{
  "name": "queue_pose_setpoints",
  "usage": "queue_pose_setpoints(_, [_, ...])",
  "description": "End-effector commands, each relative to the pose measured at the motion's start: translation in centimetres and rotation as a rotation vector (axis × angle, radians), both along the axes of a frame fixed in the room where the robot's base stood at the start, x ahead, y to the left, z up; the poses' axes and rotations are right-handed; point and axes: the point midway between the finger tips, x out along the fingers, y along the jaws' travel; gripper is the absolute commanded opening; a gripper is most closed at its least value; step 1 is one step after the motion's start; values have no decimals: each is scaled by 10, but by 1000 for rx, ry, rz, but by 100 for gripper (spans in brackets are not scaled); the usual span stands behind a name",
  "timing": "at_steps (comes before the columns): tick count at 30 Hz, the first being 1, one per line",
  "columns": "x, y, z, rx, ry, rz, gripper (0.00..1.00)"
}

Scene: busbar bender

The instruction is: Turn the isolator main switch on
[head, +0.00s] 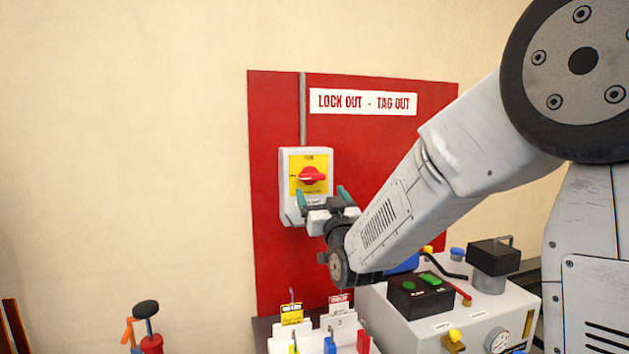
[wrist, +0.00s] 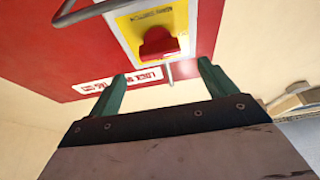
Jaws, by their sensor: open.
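The isolator main switch (head: 312,175) is a red rotary handle on a yellow plate, on a grey-white box (head: 291,211) fixed to the red board. In the head view the handle lies about horizontal. My gripper (head: 322,195) is open and empty, just below and in front of the handle, with its green fingers apart. In the wrist view the red handle (wrist: 158,44) shows beyond the fingertips, above the gap between the open fingers (wrist: 158,80). No contact with the handle shows.
The red board (head: 400,140) carries a "LOCK OUT - TAG OUT" sign (head: 363,102) and a grey conduit (head: 302,110). Below stand a rack with tags and padlocks (head: 335,320) and a machine with a green-button box (head: 422,290). The wall left of the board is clear.

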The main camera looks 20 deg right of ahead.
Motion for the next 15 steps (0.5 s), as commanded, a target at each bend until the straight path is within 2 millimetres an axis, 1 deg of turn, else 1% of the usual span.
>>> queue_pose_setpoints(9, [45, -1, 19, -1, -2, 0, 84])
queue_pose_setpoints(12, [57, 0, 24, -1, -2, 0, 84])
queue_pose_setpoints(15, [64, 0, 27, -1, -1, 0, 84])
